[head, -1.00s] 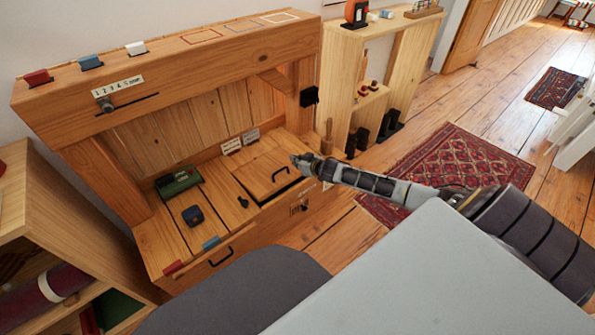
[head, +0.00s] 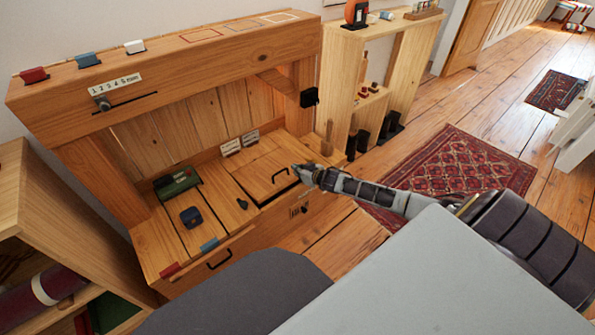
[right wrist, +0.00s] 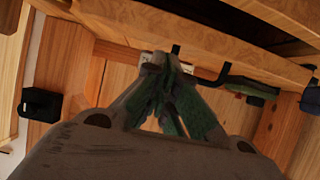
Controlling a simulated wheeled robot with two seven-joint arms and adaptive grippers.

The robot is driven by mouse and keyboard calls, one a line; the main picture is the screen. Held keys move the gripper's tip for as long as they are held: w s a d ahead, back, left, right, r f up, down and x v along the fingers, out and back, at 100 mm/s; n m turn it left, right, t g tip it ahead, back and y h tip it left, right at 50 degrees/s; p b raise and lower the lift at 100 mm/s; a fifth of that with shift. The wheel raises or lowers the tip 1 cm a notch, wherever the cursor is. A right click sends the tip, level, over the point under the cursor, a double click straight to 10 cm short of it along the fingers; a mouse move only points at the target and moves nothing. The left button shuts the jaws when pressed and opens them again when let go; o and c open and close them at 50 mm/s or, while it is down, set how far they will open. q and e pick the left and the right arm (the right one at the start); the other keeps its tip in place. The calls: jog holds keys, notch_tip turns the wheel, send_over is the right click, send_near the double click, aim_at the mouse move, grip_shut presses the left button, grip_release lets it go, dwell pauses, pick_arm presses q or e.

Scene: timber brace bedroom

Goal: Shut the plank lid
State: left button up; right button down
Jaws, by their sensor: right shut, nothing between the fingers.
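My right gripper (head: 301,173) is shut and empty, just right of the handle at the lid's right side. In the right wrist view the closed fingers (right wrist: 160,70) point at a wooden board edge, with the black handle (right wrist: 215,76) beyond; contact is unclear. My left gripper is not in view.
A black block (head: 309,97) sits on the right post. Shelves (head: 375,80) stand right; a patterned rug (head: 465,165) lies on open floor.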

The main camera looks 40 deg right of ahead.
jog(key=f, duration=0.1)
jog(key=s+f, duration=0.1)
jog(key=f, duration=0.1)
jog(key=shift+f, duration=0.2)
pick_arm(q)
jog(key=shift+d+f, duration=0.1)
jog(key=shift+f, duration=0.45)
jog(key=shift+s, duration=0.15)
